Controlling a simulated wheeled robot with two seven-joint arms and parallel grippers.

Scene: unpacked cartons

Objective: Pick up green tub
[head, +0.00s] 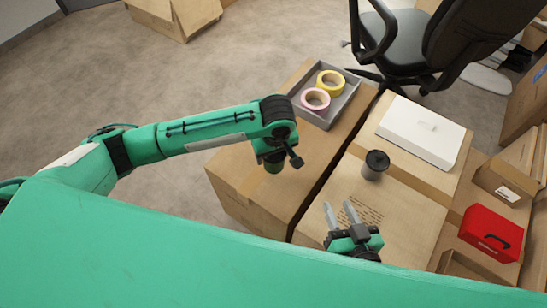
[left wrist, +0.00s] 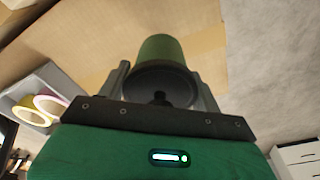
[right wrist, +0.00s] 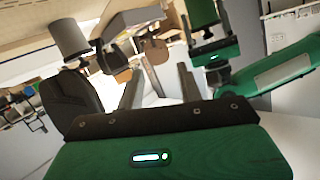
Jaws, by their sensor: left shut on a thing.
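The green tub (left wrist: 159,48) is between the fingers of my left gripper (left wrist: 163,88), its dark round lid facing the left wrist camera. The gripper is shut on it. In the head view the tub (head: 273,167) shows only as a small dark green piece under my left gripper (head: 275,153), over the left carton; most is hidden by the wrist. I cannot tell whether it touches the carton. The tub also shows in the right wrist view (right wrist: 202,13). My right gripper (head: 341,213) is open and empty above the near part of the right carton.
A grey tray (head: 343,105) with a pink and a yellow tape roll stands at the left carton's (head: 236,176) far end. A dark-lidded grey cup (head: 374,166) and a white box (head: 421,132) stand on the right carton (head: 318,190). A red box (head: 490,233) is further right.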

